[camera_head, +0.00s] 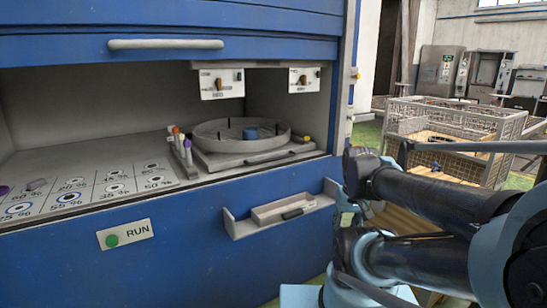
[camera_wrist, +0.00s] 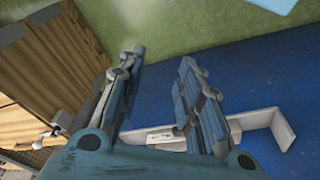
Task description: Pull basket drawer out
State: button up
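The round grey basket (camera_head: 240,143) sits inside the blue cabinet on a flat grey drawer plate (camera_head: 215,166). The basket has a low rim, a blue hub (camera_head: 249,134) and several dark pegs. In the wrist view my gripper (camera_wrist: 160,62) has its two fingers apart, with nothing seen held between them. It is beside the blue cabinet front (camera_wrist: 235,80). The basket is not visible in that view. In the head view I cannot clearly make out the fingertips.
Colored-cap bottles (camera_head: 183,152) stand left of the basket. A raised blue hood (camera_head: 170,20) hangs above. Wire crates (camera_head: 450,135) stand at right.

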notch_tip(320, 180, up, 20)
jog(key=m+y, duration=0.1)
jog(key=m, duration=1)
send_over(272, 159)
jog(key=s+d, duration=0.1)
jog(key=s, duration=0.1)
jog(key=x, duration=1.1)
jog(key=shift+f, duration=0.15)
jog(key=shift+d, duration=0.1)
grip_shut()
